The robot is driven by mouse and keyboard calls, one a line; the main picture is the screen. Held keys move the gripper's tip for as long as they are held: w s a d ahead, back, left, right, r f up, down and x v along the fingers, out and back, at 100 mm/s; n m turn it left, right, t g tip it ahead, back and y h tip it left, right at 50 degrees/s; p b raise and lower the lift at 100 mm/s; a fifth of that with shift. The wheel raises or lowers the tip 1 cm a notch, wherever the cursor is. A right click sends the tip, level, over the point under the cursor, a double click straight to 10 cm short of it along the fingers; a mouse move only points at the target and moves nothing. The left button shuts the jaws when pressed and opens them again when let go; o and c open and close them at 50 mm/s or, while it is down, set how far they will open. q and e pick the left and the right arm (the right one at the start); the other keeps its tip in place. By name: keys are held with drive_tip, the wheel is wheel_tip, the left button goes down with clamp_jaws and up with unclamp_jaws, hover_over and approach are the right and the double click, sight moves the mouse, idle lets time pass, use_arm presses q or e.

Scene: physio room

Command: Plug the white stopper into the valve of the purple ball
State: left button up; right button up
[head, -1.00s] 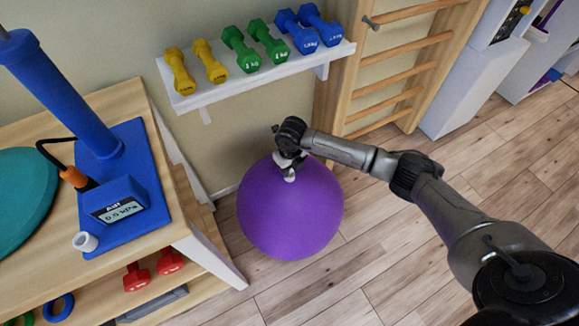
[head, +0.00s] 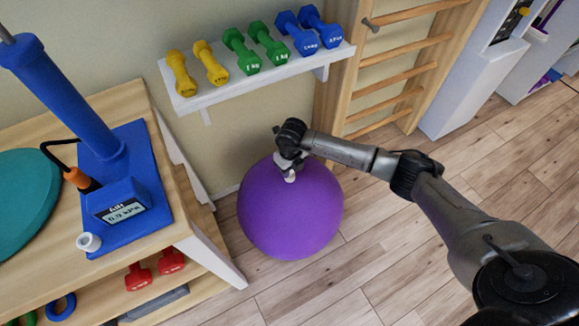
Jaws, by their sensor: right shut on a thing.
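The purple ball (head: 290,218) rests on the floor, between the wooden table and the wall bars. My right gripper (head: 290,176) points down at the top of the ball and is shut on a small white thing, taken to be the white stopper. The fingers hide most of it, and I cannot tell whether it touches the ball. The valve is not visible; the gripper covers the ball's top. My left gripper is not in view.
The wooden table (head: 195,228) at left carries a blue pump (head: 130,170) with a display and a small white hollow cylinder (head: 89,242). A wall shelf (head: 205,99) with several dumbbells hangs behind the ball. Wall bars (head: 385,100) stand behind right. Floor (head: 400,270) right of the ball is clear.

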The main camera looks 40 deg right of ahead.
idle(0.4)
drive_tip(key=shift+f, duration=0.4)
idle(0.4)
drive_tip(key=shift+f+b, duration=0.45)
drive_tip(key=shift+s+d+f, duration=0.15)
drive_tip(key=shift+f, duration=0.15)
idle(0.3)
drive_tip(key=shift+r, duration=0.1)
drive_tip(key=shift+r+p, duration=1)
drive_tip(key=shift+r, duration=0.15)
drive_tip(key=shift+r+p, duration=0.5)
drive_tip(key=shift+r, duration=0.05)
drive_tip(key=shift+w+r+p, duration=0.2)
drive_tip(key=shift+r+p, duration=0.7)
drive_tip(key=shift+r, duration=0.15)
